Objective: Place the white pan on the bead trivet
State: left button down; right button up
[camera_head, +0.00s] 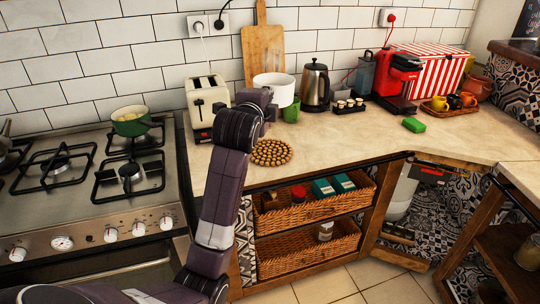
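The white pan (283,92) is upright in front of the wooden cutting board and seems to hang above the counter, partly covering a green cup. My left gripper (262,98) is at the pan's left side, where the handle would be. Its fingers are mostly hidden by my wrist, but the raised pan appears gripped. The bead trivet (271,152), a round mat of brown beads, lies flat and empty near the counter's front edge, below and in front of the pan. My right gripper is not in view.
A toaster (204,100) stands left of the pan; the green cup (291,112) and a kettle (315,86) stand right of it. The stove (90,190) with a green pot (131,121) is at left. The counter (345,135) right of the trivet is clear.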

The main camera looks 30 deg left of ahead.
pick_arm(q)
jog(key=shift+a+r+y, duration=0.2)
jog(key=shift+r+y, duration=0.1)
jog(key=shift+r, duration=0.25)
jog(key=shift+a+f+n, duration=0.1)
jog(key=shift+f+n, duration=0.1)
jog(key=shift+n, duration=0.1)
notch_tip(320, 180, down, 19)
jog(key=b, duration=0.1)
jog(key=shift+f, duration=0.1)
jog(key=c, duration=2.3)
grip_release()
jog(key=shift+s+f, duration=0.1)
jog(key=shift+f, duration=0.2)
jog(key=shift+c, duration=0.2)
jog(key=o, duration=0.4)
jog(key=shift+r, duration=0.1)
jog(key=shift+c, duration=0.2)
